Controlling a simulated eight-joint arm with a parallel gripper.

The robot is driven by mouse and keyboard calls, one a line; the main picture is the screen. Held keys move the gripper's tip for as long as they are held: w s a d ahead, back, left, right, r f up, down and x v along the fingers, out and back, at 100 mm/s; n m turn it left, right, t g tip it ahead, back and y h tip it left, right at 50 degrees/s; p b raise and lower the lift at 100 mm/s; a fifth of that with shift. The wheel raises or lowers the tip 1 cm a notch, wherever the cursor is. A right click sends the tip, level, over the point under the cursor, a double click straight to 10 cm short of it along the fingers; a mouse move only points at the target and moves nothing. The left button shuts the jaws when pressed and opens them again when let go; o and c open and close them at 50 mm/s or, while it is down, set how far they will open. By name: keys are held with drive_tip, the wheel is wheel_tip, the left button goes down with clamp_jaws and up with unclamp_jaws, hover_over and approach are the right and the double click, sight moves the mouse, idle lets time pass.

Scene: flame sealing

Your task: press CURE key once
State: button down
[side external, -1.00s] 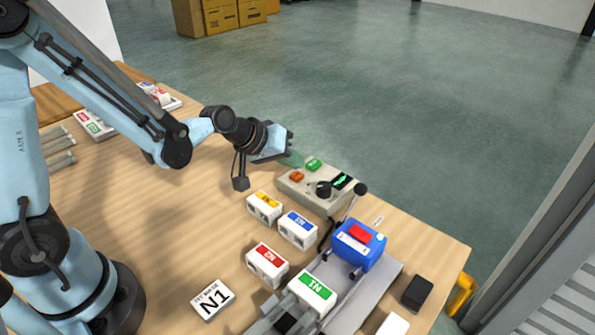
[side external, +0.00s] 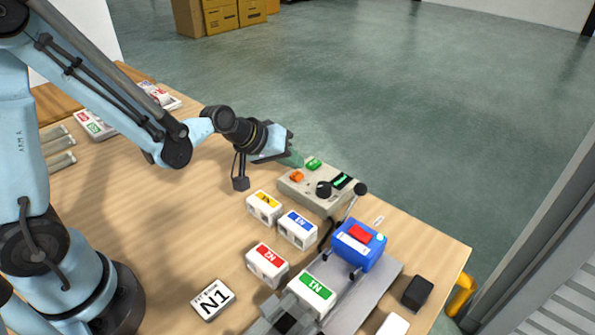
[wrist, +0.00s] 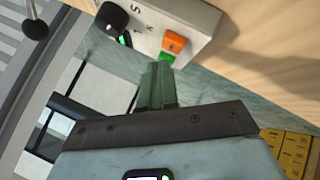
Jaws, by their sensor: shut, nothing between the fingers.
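The grey control box (side external: 325,204) stands near the far edge of the table. It carries an orange key (side external: 296,176), a green key (side external: 313,164), a black knob (side external: 323,188) and a dark display (side external: 343,181) with green marks. Key lettering is not legible, so I cannot tell which is CURE. My gripper (side external: 298,160) is shut and empty, with its green fingertips close beside the green key. In the wrist view the fingertips (wrist: 158,70) partly cover the green key (wrist: 167,57), and the orange key (wrist: 174,43) is clear. Contact cannot be told.
Yellow (side external: 264,206), blue (side external: 297,229) and red (side external: 267,264) labelled blocks stand in front of the box. A blue device (side external: 358,246) with a black-knobbed lever stands at its right, near a green-labelled block (side external: 312,291).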

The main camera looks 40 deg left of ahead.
sight(292, 176)
drive_tip(key=shift+f, duration=0.2)
drive_tip(key=shift+f, duration=0.25)
drive_tip(key=shift+f, duration=0.4)
idle(0.6)
drive_tip(key=shift+r, duration=0.85)
drive_tip(key=shift+r, duration=2.5)
drive_tip(key=shift+s, duration=0.1)
